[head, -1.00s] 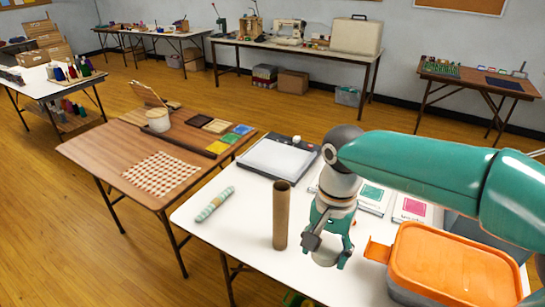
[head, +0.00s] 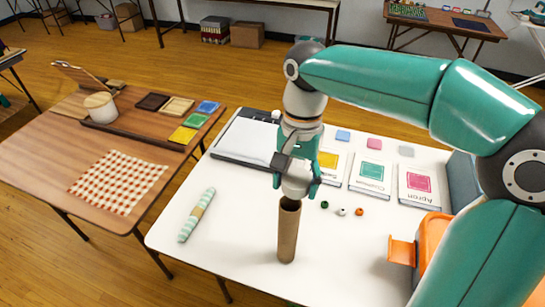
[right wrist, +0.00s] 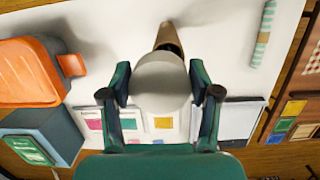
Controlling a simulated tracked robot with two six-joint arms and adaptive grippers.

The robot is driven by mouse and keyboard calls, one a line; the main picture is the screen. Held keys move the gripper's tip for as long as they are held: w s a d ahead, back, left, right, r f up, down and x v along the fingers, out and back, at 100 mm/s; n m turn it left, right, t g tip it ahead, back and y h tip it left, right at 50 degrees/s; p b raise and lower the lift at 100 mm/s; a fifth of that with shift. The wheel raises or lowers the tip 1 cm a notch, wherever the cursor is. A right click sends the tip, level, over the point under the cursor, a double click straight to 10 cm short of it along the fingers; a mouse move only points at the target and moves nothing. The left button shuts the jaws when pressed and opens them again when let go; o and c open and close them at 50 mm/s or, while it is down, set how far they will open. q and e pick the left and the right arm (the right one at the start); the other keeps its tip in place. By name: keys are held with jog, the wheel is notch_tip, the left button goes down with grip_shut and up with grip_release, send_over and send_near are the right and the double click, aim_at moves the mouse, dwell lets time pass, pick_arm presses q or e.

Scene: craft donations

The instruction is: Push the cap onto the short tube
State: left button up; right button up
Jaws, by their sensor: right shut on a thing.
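The brown cardboard tube (head: 288,235) stands upright on the white table, its dark open top showing. It also appears in the right wrist view (right wrist: 168,38), partly hidden behind the cap. My right gripper (head: 296,185) is above the tube's top, pointing down. It is shut on the pale grey round cap (right wrist: 160,82), with one finger on each side. The cap also shows in the head view (head: 298,174), just over the tube's mouth. I cannot tell whether cap and tube touch. My left gripper is not in view.
An orange-lidded box (right wrist: 28,72) stands on the right of the table. Several flat packs (head: 370,172), small beads (head: 342,211) and a black-edged board (head: 245,140) lie behind the tube. A pastel roll (head: 197,214) lies left; table around it is clear.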

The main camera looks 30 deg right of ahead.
jog(key=shift+w+a+f, duration=0.1)
jog(key=shift+w, duration=0.2)
jog(key=shift+w+f, duration=0.2)
notch_tip(320, 180, down, 3)
jog(key=b, duration=0.3)
jog(key=shift+w+b, duration=0.1)
jog(key=shift+b, duration=0.2)
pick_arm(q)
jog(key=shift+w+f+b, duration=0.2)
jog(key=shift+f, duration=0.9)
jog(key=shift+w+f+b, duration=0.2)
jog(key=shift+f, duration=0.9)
pick_arm(e)
jog(key=shift+f, duration=0.5)
